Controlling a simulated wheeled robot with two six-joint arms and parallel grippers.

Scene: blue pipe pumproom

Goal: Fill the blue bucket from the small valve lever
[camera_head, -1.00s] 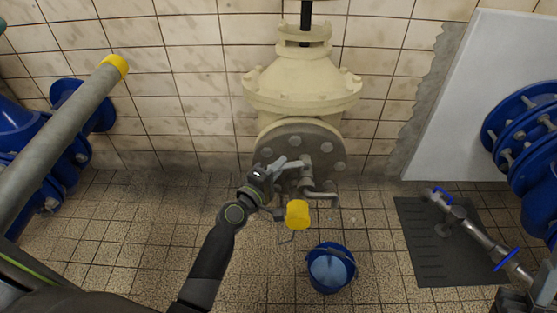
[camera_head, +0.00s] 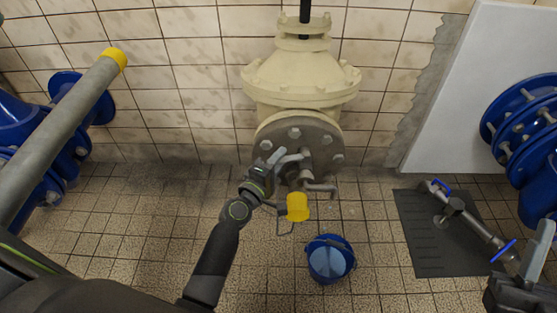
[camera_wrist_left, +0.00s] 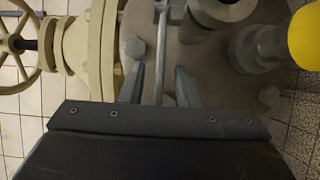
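The blue bucket (camera_head: 331,270) stands upright on the tiled floor, below and right of a grey round flange (camera_head: 327,136). The small valve lever (camera_head: 291,159) is a grey bar in front of the flange; it also shows in the left wrist view (camera_wrist_left: 161,58). My left gripper (camera_head: 272,160) is at the lever. In the left wrist view its two fingers stand apart, one on each side of the lever, with gaps visible. My right gripper (camera_head: 538,255) is at the lower right edge, partly cut off; its opening cannot be told.
A cream valve body (camera_head: 302,75) stands behind. Pipe fittings (camera_head: 455,207) lie on a dark mat (camera_head: 420,250) at right. Blue flanges flank both sides. Floor left of my left arm is clear.

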